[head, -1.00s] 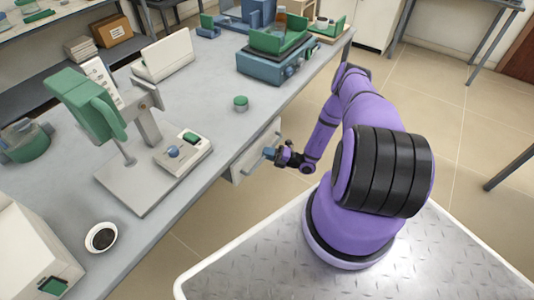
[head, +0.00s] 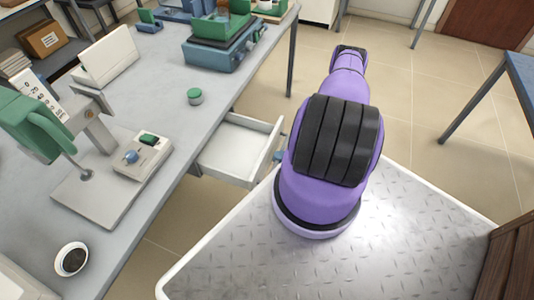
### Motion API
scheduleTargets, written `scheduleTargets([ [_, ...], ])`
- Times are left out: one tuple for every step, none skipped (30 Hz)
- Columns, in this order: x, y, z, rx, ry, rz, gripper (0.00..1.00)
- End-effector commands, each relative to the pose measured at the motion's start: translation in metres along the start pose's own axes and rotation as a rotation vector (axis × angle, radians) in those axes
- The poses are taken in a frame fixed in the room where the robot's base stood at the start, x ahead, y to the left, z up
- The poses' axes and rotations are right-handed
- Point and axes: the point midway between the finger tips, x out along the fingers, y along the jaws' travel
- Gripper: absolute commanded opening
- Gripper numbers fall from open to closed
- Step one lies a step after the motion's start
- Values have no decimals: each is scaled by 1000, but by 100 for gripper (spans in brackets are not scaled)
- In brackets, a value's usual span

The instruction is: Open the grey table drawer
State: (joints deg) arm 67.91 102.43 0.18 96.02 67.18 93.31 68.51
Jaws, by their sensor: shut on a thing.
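The grey table (head: 155,185) runs along the left side of the head view. Its drawer (head: 236,147) is pulled out from under the table's right edge, and its pale interior looks empty. The drawer's front panel (head: 268,150) faces right, toward my base. My gripper (head: 279,156) shows only as a small bluish piece at the drawer front, where it is shut on the drawer's handle. My purple arm hides the rest of the gripper and the handle.
On the table stand a green-headed stirrer (head: 42,128), a control box (head: 143,155), a small green-lidded jar (head: 195,97), a dark-filled dish (head: 71,259) and a blue-green device (head: 222,50). A blue-topped table (head: 522,72) stands at right. Open floor lies beyond my arm.

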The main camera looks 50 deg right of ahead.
Motion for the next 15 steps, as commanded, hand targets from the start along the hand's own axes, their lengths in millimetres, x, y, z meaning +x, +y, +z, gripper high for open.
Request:
scheduleTargets([
  [-4, 0, -1, -1, -1, -2, 0],
  [-6, 1, -2, -1, 0, -2, 0],
  [-7, 1, -3, -1, 0, -2, 0],
  [-8, 1, -3, -1, 0, -1, 0],
  [-8, 1, -3, -1, 0, -1, 0],
  [-9, 2, -3, -1, 0, -1, 0],
  [-9, 2, -3, -1, 0, -1, 0],
  [-9, 2, -3, -1, 0, -1, 0],
  [-9, 2, -3, -1, 0, -1, 0],
  [-9, 2, -3, -1, 0, -1, 0],
  [-9, 1, -3, -1, 0, -2, 0],
  [-9, 1, -3, -1, 0, -2, 0],
  [-9, 1, -3, -1, 0, -2, 0],
  [-9, 1, -3, -1, 0, -2, 0],
  [-9, 1, -3, -1, 0, -2, 19],
])
